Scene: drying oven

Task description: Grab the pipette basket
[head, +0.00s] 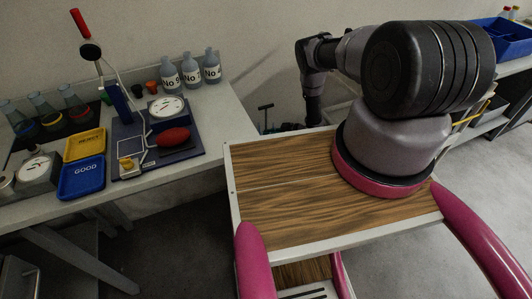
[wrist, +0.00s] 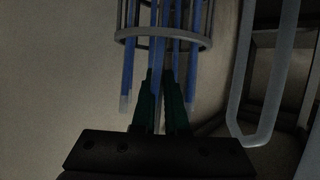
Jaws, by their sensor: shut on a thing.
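The pipette basket (wrist: 165,38) shows at the top of the wrist view as a grey wire cage with a ring. Several blue pipettes (wrist: 187,60) stand in it, and their pale tips reach past the ring. My gripper (wrist: 161,76) has its dark green fingers close together at the basket, overlapping its ring area in the picture. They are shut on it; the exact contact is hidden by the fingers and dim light. In the head view my arm reaches down behind the wooden-topped cart, and neither the basket nor the fingertips can be made out there.
A pale looped bar (wrist: 260,125) stands right of the basket in the wrist view. The wooden cart top (head: 285,215) lies in front of my arm. A bench at left holds a blue tray (head: 82,180), a yellow tray (head: 85,145) and bottles (head: 191,70). A blue bin (head: 508,42) stands far right.

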